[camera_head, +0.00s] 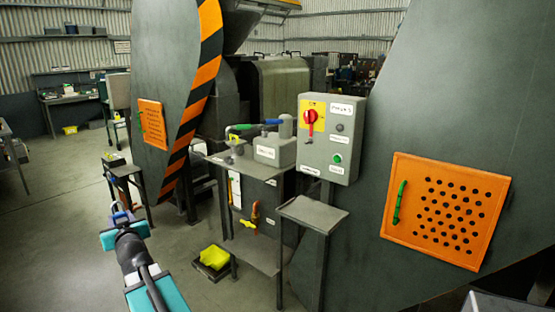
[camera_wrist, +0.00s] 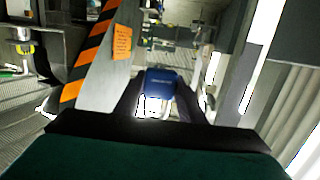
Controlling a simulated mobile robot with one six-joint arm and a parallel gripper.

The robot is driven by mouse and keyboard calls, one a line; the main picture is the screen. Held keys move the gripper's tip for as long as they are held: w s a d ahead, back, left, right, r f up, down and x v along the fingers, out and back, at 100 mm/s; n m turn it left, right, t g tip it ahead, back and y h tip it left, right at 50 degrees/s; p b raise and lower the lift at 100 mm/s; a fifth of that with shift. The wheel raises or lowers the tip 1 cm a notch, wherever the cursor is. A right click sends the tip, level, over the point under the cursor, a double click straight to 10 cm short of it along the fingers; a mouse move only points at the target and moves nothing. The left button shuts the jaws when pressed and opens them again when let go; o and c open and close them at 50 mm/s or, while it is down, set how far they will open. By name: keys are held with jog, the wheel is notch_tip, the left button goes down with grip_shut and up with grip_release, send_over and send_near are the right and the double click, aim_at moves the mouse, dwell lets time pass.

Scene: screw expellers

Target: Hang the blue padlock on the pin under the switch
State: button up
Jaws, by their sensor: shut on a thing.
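My gripper (camera_wrist: 159,92) is shut on the blue padlock (camera_wrist: 161,81), whose blue body shows between the dark fingers in the wrist view. A pale curved part below the body looks like its shackle. In the head view my gripper (camera_head: 119,211) is at the lower left, and the padlock is only a small blue-purple patch at its tip. The red switch (camera_head: 311,117) is on a yellow plate on the grey control box (camera_head: 331,140), well to the right of my gripper and apart from it.
A small stand (camera_head: 125,171) is just beyond my gripper. A shelf with a grey box (camera_head: 274,150) and pipes is left of the control box. A small ledge (camera_head: 312,213) juts out below it. Open floor lies left.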

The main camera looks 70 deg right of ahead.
jog(key=s+d+r+m+g+h+p, duration=0.15)
jog(key=s+d+m+g+h, duration=0.25)
jog(key=s+d, duration=0.7)
jog(key=s+d+r+m+g+h+p, duration=0.1)
jog(key=s+d+r+m+g+h, duration=0.45)
jog(key=d, duration=0.85)
jog(key=s+d+r+m+g, duration=0.2)
jog(key=s+d, duration=0.3)
jog(key=s, duration=0.4)
jog(key=s+d+r+m+g+y+p, duration=0.1)
jog(key=s+d+g, duration=0.3)
jog(key=s, duration=0.5)
jog(key=s+d+r+m+g, duration=0.2)
jog(key=s+d, duration=0.3)
jog(key=s, duration=0.4)
jog(key=shift+d+r+m+g, duration=0.4)
jog(key=shift+r+g, duration=0.25)
jog(key=shift+r, duration=0.2)
jog(key=shift+d+y+p, duration=0.1)
jog(key=shift+y+p, duration=0.15)
jog(key=shift+p, duration=0.15)
jog(key=shift+r+p+x, duration=0.1)
jog(key=shift+p+x, duration=0.6)
jog(key=shift+x, duration=0.2)
jog(key=shift+r+p+x, duration=0.15)
jog(key=shift+p+x, duration=0.5)
jog(key=shift+x, duration=0.3)
jog(key=shift+d+b, duration=0.25)
jog(key=shift+b, duration=0.45)
